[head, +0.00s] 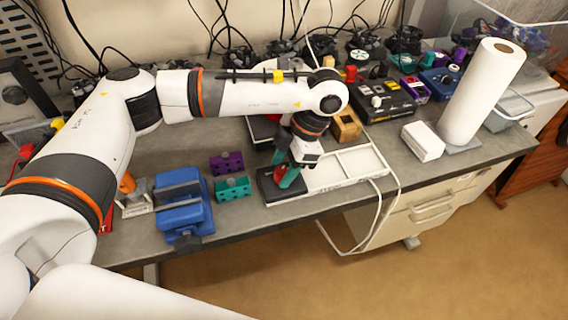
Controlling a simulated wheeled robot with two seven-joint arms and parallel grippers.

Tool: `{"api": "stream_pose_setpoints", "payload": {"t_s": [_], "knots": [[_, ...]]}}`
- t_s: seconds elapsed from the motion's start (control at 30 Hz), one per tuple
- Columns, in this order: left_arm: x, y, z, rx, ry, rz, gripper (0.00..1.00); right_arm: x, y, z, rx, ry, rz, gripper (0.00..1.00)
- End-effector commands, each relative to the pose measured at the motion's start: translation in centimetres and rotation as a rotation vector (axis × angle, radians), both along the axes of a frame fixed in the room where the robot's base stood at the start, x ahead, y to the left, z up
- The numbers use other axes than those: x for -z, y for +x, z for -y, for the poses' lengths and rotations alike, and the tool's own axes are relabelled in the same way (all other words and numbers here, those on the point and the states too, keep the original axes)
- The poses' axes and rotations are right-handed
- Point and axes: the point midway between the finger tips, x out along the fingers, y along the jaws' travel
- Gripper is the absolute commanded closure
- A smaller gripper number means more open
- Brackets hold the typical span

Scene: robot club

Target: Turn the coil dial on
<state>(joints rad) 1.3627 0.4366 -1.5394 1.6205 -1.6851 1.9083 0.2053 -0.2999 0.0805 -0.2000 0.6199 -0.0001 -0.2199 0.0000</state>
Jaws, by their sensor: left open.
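My left gripper (283,171) reaches down over the white tray-like frame (340,168) on the bench, its jaws open. Between and just below its teal fingertips is a small red part (280,171), which looks like a dial, on a low black box (267,188) at the frame's front left corner. The fingers partly cover the red part, so its setting and any contact cannot be told. My right gripper is out of view.
A blue vise (184,212) and purple (227,163) and teal (233,188) blocks stand left of the gripper. A wooden block (346,126), a black control box (385,100), a white box (423,142) and a paper roll (482,92) stand to the right.

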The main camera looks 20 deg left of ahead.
Motion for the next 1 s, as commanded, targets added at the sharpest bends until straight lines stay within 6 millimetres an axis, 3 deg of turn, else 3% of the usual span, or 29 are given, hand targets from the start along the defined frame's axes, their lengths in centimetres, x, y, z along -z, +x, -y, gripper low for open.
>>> {"api": "stream_pose_setpoints", "payload": {"t_s": [0.27, 0.7, 1.0], "knots": [[-1.4, 0.4, 0.6, 0.001, -0.001, 0.003, 0.49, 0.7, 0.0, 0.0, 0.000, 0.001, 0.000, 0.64], [-9.6, 2.2, 3.4, 0.000, 0.002, 0.004, 0.49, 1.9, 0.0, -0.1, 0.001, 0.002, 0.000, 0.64], [-11.1, 2.5, 3.9, 0.000, 0.000, 0.000, 0.49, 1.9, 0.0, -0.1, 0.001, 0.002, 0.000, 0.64]]}}
